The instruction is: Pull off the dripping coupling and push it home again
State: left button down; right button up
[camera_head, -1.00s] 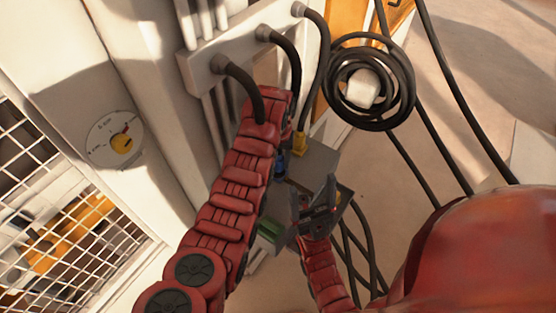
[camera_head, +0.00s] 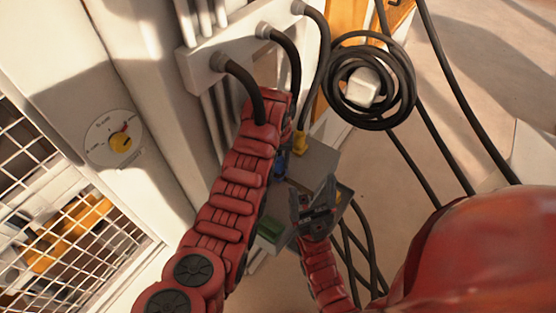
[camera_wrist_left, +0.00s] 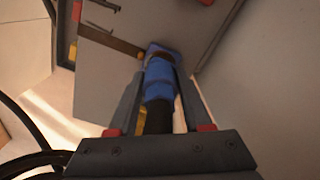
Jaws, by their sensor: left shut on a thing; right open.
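The blue coupling (camera_wrist_left: 159,80) is between the fingers of my left gripper (camera_wrist_left: 160,85) in the left wrist view, with a black hose (camera_wrist_left: 158,118) behind it. Its far end meets a blue part at the grey block; I cannot tell whether it is fully seated. In the head view the coupling (camera_head: 281,168) is a small blue patch beside my left arm, which hides much of it. My right gripper (camera_head: 313,200) is open and empty in front of the grey block (camera_head: 314,160). No drip can be made out.
Black hoses run from a white manifold (camera_head: 205,65). A coiled hose (camera_head: 368,82) hangs behind. A dial (camera_head: 120,143) is on the left wall.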

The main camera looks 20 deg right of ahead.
pick_arm(q)
jog(key=shift+f, duration=0.3)
jog(key=shift+c, duration=1.3)
grip_release()
jog(key=shift+r, duration=0.1)
jog(key=shift+r+b, duration=0.3)
jog(key=shift+b, duration=0.1)
notch_tip(320, 180, up, 6)
jog(key=p, duration=0.3)
jog(key=shift+r, duration=0.1)
jog(key=shift+s+r+p, duration=0.1)
jog(key=shift+r+p, duration=0.3)
jog(key=shift+p, duration=0.1)
jog(key=shift+f, duration=0.1)
